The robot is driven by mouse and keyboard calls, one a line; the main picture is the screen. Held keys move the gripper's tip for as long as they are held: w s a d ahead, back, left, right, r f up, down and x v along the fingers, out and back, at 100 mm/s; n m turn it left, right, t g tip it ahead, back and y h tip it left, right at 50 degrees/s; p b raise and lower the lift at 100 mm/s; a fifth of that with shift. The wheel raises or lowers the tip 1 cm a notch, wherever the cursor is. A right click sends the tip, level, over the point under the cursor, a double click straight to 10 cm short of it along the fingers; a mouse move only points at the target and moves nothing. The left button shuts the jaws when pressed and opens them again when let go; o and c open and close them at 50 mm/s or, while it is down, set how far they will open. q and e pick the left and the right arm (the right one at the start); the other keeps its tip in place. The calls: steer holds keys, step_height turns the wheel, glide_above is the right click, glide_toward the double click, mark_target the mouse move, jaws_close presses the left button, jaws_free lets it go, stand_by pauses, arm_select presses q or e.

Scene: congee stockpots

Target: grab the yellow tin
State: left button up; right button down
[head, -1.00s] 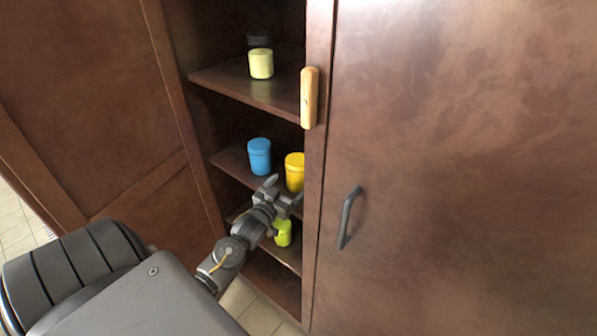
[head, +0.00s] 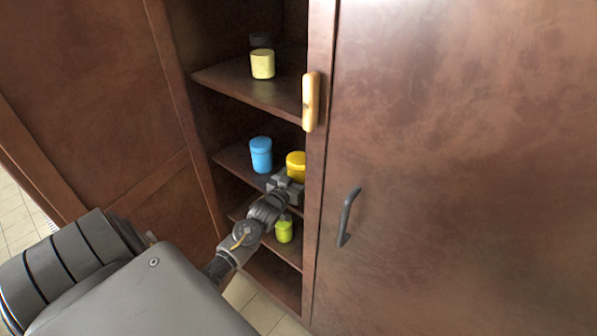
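The yellow tin (head: 296,163) stands upright on the middle shelf, close to the cabinet's right post. Its lower part is hidden behind my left gripper (head: 288,183). My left gripper is right at the front of the tin, reaching up from the lower left. Its fingers are small and partly merged with the tin, so I cannot tell whether they are open or shut or whether they touch it. My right gripper is not in view.
A blue tin (head: 261,155) stands left of the yellow one. A lime tin (head: 284,230) is below. A wooden handle (head: 310,102) and closed right door (head: 450,170) flank the opening.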

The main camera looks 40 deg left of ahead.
arm_select(q)
steer(key=c, duration=0.7)
steer(key=shift+c, duration=0.7)
steer(key=shift+r, duration=0.15)
